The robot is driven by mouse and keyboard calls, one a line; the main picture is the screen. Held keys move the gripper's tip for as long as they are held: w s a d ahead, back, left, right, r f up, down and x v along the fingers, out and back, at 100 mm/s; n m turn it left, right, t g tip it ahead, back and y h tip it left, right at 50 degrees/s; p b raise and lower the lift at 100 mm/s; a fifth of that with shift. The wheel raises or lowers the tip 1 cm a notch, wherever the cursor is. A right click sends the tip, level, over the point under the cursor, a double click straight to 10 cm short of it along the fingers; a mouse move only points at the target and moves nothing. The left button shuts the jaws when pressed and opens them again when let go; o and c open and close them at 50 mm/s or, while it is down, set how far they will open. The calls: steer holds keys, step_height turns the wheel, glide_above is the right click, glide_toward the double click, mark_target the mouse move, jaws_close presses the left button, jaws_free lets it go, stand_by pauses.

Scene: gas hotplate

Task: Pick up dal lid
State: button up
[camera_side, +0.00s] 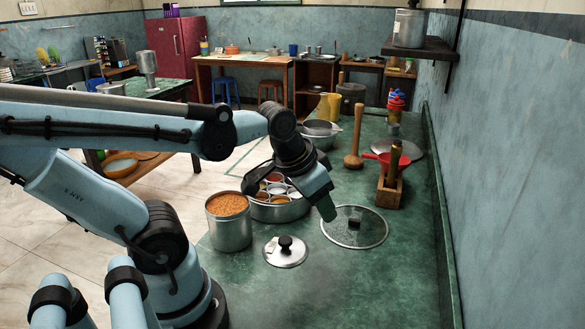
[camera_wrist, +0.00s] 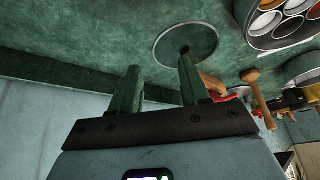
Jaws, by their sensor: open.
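A small steel lid (camera_side: 285,257) with a black knob lies on the green counter, next to a steel canister (camera_side: 230,232) full of orange dal. A larger glass lid (camera_side: 370,237) with a dark knob lies to its right; it also shows in the wrist view (camera_wrist: 172,52). My gripper (camera_side: 328,212) is above the counter, pointing down, close to the left rim of the glass lid in the side view. In the wrist view my gripper's two green fingers (camera_wrist: 160,80) are apart with nothing between them. The small steel lid does not show in the wrist view.
A round spice tin (camera_side: 284,211) with several cups stands behind the canister. A wooden mallet (camera_side: 355,145), a wooden holder (camera_side: 389,190) and a red strainer (camera_side: 385,158) stand farther back. The wall is at the right. The front counter is clear.

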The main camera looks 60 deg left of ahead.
steer(key=s+a+n+g, duration=0.1)
steer(key=s+a+g, duration=0.35)
steer(key=a, duration=0.25)
glide_above(285, 240)
steer(key=shift+g+h, duration=0.3)
steer(key=shift+g, duration=0.05)
steer(key=f, duration=0.6)
steer(key=shift+w+a+f, duration=0.15)
steer(key=shift+w+a, duration=0.05)
steer(key=shift+w, duration=0.05)
steer(key=shift+s+d+f, duration=0.1)
steer(key=shift+s+f, duration=0.05)
steer(key=shift+f, duration=1.35)
steer(key=shift+s+d+f, duration=0.1)
steer(key=shift+f, duration=1.4)
steer(key=shift+c, duration=0.4)
steer(key=c, duration=0.7)
